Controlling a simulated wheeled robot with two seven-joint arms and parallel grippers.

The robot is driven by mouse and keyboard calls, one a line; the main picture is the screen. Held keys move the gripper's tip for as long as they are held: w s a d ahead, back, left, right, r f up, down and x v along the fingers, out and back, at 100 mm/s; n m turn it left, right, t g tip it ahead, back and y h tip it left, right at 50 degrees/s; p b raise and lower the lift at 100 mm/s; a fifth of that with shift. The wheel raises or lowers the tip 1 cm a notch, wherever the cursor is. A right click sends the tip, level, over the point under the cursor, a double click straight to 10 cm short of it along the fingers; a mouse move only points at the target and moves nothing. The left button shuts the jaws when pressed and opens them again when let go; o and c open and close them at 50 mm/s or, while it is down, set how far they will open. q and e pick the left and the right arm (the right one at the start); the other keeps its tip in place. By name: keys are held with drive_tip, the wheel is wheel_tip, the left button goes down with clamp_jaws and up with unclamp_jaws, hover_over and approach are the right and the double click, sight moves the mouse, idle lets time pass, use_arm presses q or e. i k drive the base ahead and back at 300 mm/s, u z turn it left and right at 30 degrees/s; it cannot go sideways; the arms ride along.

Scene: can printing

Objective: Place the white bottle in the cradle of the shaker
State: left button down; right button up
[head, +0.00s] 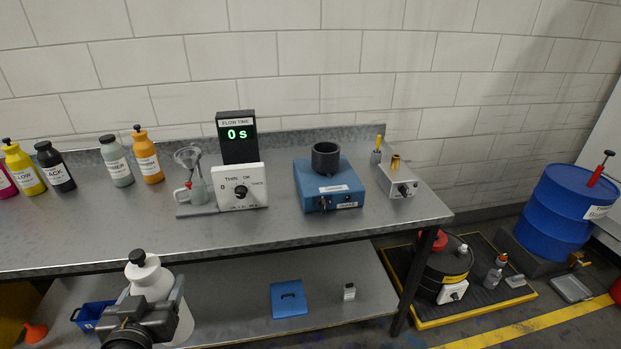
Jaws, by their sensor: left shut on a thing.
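The white bottle (149,278) has a black cap and stands upright at the lower left of the head view, in front of the bench. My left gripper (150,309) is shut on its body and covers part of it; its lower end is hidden. The shaker appears to be the blue box (342,187) on the bench top, right of centre. Its cradle (325,157) is a dark, open-topped round cup on the box, and it looks empty. The held bottle is well apart from it, in front and to the left. My right gripper is not in view.
The metal bench (290,223) has a clear front strip. A flow timer (238,136) reading 0 s and a white dial box (242,187) stand left of the shaker; a grey device (398,180) stands right. Several ink bottles line the back left. A blue drum (565,213) stands far right.

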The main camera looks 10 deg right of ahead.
sight(325, 165)
drive_tip(key=k, duration=0.3)
drive_tip(key=z, duration=0.7)
drive_tip(key=i, duration=1.05)
drive_tip(key=z, duration=0.5)
